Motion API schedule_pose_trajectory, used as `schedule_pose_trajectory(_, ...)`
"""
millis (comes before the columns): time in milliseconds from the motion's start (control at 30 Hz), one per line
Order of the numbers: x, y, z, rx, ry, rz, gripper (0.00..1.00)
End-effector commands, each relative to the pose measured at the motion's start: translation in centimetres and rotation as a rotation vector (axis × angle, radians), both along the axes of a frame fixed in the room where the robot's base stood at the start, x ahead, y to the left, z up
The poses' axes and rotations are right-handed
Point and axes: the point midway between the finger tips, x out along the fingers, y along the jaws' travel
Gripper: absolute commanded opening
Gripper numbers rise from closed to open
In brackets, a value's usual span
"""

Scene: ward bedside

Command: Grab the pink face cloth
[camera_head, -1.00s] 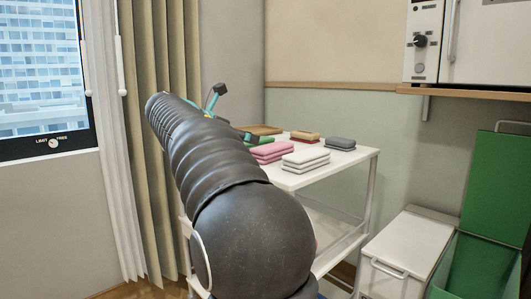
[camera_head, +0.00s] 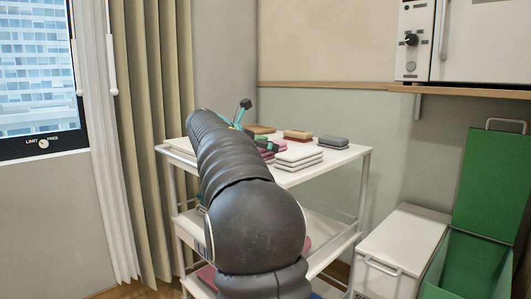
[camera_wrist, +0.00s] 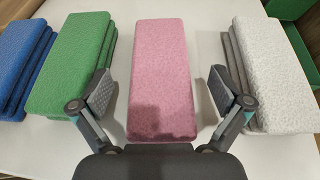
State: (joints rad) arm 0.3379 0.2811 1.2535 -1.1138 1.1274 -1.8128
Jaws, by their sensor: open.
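The pink face cloth (camera_wrist: 162,75) is a folded stack in the middle of the wrist view, lying on the white cart top. My gripper (camera_wrist: 163,97) is open, with one pad on each side of the pink cloth's near end. Gaps show between the pads and the cloth, and nothing is held. In the head view, my arm hides most of the pink cloth; a pink edge (camera_head: 282,147) shows beside the gripper. My gripper's fingers are only partly visible there, over the cart top.
A green cloth (camera_wrist: 75,60) lies left of the pink one, with a blue cloth (camera_wrist: 20,55) beyond it. A white cloth (camera_wrist: 270,75) lies to the right. The cart (camera_head: 335,158) also bears a dark grey cloth (camera_head: 332,141). A green bin (camera_head: 487,190) stands at the right.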

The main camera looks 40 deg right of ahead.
Motion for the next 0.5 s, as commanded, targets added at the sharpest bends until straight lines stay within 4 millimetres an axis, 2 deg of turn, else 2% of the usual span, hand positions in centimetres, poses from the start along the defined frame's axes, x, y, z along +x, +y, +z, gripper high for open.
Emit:
schedule_pose_trajectory(100, 0.12, -1.18, -0.5, 0.0, 0.001, -0.002, 1.0)
schedule_pose_trajectory(333, 0.19, -1.27, -0.52, 0.0, 0.0, 0.0, 1.0)
schedule_pose_trajectory(500, 0.19, -1.27, -0.52, 0.0, 0.0, 0.0, 0.57)
